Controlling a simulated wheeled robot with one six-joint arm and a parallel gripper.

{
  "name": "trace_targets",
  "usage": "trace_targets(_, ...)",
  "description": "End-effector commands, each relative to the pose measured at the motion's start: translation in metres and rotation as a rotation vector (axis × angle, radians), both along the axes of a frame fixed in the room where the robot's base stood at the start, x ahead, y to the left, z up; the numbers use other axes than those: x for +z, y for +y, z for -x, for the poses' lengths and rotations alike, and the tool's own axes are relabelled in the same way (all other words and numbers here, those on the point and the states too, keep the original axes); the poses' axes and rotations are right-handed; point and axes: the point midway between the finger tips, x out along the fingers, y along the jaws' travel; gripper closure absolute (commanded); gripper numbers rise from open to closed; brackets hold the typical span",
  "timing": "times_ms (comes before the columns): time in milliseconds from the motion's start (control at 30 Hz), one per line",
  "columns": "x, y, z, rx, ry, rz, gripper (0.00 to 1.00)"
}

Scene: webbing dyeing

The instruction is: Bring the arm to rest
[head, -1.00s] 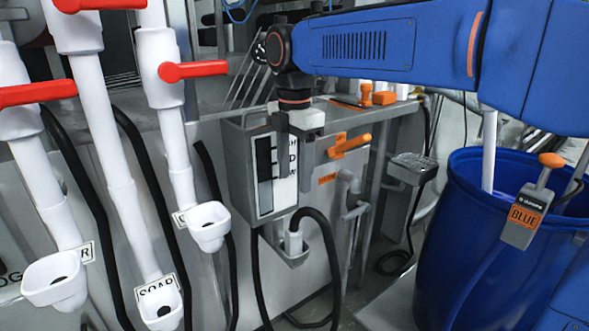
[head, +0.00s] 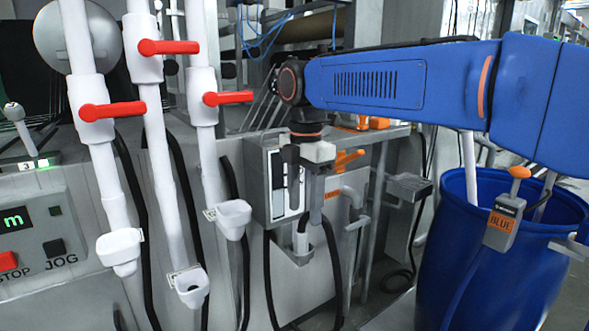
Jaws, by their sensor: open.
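My arm, blue with dark joints, reaches in from the right in the head view. My gripper (head: 304,182) hangs pointing down from the wrist, in front of the grey control box (head: 265,180) on the machine wall. Its fingers are apart and nothing shows between them. It covers part of the box's front. Whether it touches the box cannot be told from this view.
White pipes with red valve handles (head: 168,47) and white funnels (head: 233,220) stand at the left. A panel (head: 45,235) is far left.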

Motion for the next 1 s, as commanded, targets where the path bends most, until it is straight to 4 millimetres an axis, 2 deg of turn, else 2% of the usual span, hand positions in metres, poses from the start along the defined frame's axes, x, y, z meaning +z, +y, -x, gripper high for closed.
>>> trace_targets(267,-0.003,-0.021,0.006,-0.108,-0.017,-0.012,0.47)
trace_targets(567,-0.011,-0.058,0.020,-0.317,-0.050,-0.037,0.47)
trace_targets(767,-0.023,-0.097,0.039,-0.549,-0.082,-0.069,0.47)
trace_targets(1000,-0.054,-0.161,0.080,-0.980,-0.138,-0.142,0.47)
